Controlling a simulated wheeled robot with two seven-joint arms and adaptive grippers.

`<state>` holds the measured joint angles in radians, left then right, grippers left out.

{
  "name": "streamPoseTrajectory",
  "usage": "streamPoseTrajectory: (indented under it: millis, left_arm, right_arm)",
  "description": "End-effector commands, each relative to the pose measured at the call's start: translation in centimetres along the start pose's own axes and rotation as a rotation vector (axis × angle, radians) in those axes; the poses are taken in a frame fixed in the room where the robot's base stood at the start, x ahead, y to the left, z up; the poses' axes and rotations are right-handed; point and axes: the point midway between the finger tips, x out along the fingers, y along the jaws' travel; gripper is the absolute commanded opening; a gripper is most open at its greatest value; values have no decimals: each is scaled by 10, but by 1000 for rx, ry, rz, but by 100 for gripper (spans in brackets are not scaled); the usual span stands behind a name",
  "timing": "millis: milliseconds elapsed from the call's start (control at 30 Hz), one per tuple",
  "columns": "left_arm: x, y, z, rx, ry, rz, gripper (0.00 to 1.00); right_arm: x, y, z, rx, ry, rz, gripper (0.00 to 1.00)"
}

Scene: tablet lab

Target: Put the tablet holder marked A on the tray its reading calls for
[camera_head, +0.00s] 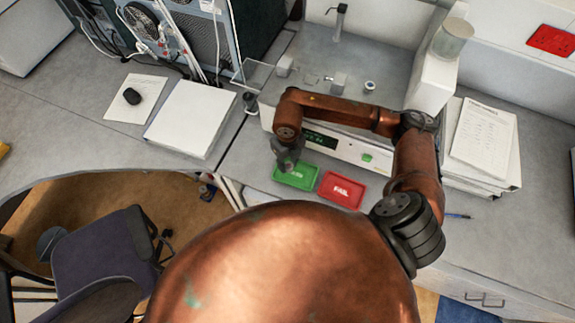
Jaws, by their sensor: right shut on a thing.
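My right gripper (288,162) hangs over the left end of the green tray (297,178), whose white label is partly covered. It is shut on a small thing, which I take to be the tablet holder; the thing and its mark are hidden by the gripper. The red tray marked FAIL (341,190) lies just right of the green one. Behind them is a white instrument (345,150) with a dark display (319,141) showing green digits too small to read surely. My left gripper is not in view.
A small round white-and-blue item (369,86) stands behind my right forearm. A white binder (190,119) lies left of the gripper, and a stack of papers (484,135) lies at the right. A chair (105,260) stands at lower left.

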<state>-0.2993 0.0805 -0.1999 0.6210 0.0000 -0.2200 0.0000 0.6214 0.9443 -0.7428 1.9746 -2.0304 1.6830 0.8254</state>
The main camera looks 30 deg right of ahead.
Motion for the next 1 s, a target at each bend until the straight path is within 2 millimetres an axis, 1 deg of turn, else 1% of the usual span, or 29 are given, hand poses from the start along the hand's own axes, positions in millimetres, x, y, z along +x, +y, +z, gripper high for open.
streamPoseTrajectory:
  millis: [167, 300, 400, 633, 767, 800, 1000]
  left_arm:
    - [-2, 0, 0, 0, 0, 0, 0]
    - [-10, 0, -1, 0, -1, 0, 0]
    - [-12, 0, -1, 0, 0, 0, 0]
    - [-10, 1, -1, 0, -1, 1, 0]
    - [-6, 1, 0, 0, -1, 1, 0]
    - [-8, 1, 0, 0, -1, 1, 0]
    - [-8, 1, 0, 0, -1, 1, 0]
  right_arm:
    - [9, -3, 7, 0, 1, -1, 8]
    - [28, -2, 6, 0, 3, 1, 8]
    - [37, -2, 7, 0, 1, 0, 8]
    - [40, -2, 7, -1, -1, 0, 8]
    - [44, -3, 7, -1, -1, -1, 8]
    - [43, -3, 7, -1, -1, -1, 27]
    - [42, -3, 7, -1, -1, 0, 41]
